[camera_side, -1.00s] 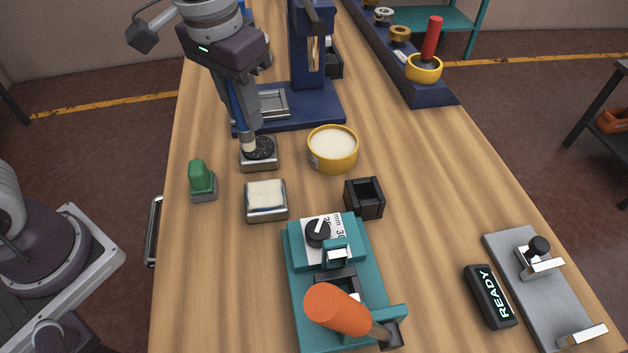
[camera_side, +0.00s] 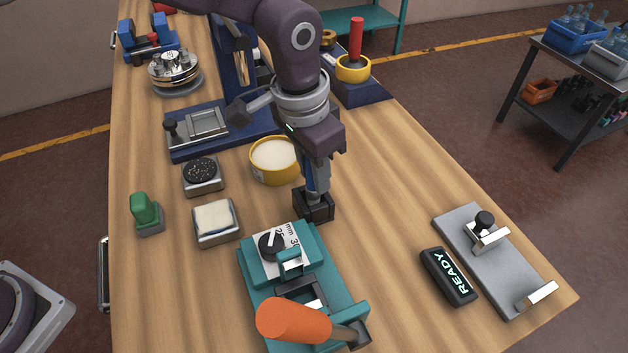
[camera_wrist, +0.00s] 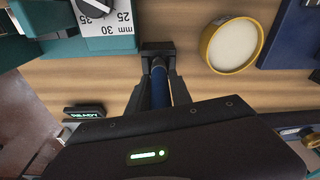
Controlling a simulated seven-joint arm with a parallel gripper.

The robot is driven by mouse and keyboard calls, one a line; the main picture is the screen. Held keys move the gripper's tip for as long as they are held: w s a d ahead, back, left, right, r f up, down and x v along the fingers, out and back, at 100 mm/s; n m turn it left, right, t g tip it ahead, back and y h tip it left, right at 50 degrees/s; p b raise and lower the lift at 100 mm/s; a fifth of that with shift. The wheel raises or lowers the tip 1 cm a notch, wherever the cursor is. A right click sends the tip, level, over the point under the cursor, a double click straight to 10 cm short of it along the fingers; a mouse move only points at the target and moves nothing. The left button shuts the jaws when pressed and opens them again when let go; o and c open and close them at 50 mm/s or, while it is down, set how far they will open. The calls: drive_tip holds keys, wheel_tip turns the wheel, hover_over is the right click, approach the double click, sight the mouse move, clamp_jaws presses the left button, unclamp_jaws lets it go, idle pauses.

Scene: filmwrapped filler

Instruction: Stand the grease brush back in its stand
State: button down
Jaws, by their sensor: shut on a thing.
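My gripper (camera_side: 316,182) points down, shut on the grease brush, whose blue handle (camera_wrist: 159,92) shows between the fingers in the wrist view. The brush stand (camera_side: 315,208) is a small black open-topped box on the bench, directly below my gripper. It also shows at the fingertips in the wrist view (camera_wrist: 157,47). The brush looks upright, with its lower end at the stand's opening. The bristles are hidden, so I cannot tell how deep they sit or whether the brush touches the stand's walls.
A yellow tub (camera_side: 275,162) stands close behind and left of the stand. A teal press (camera_side: 300,285) with an orange handle is in front. A dark round pad (camera_side: 201,171) and a white pad (camera_side: 215,220) lie left. Bare bench lies to the right, before the READY sign (camera_side: 448,277).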

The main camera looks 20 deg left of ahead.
drive_tip(key=shift+f, duration=1)
drive_tip(key=c, duration=1.2)
unclamp_jaws()
drive_tip(key=shift+f, duration=0.1)
drive_tip(key=shift+o, duration=0.2)
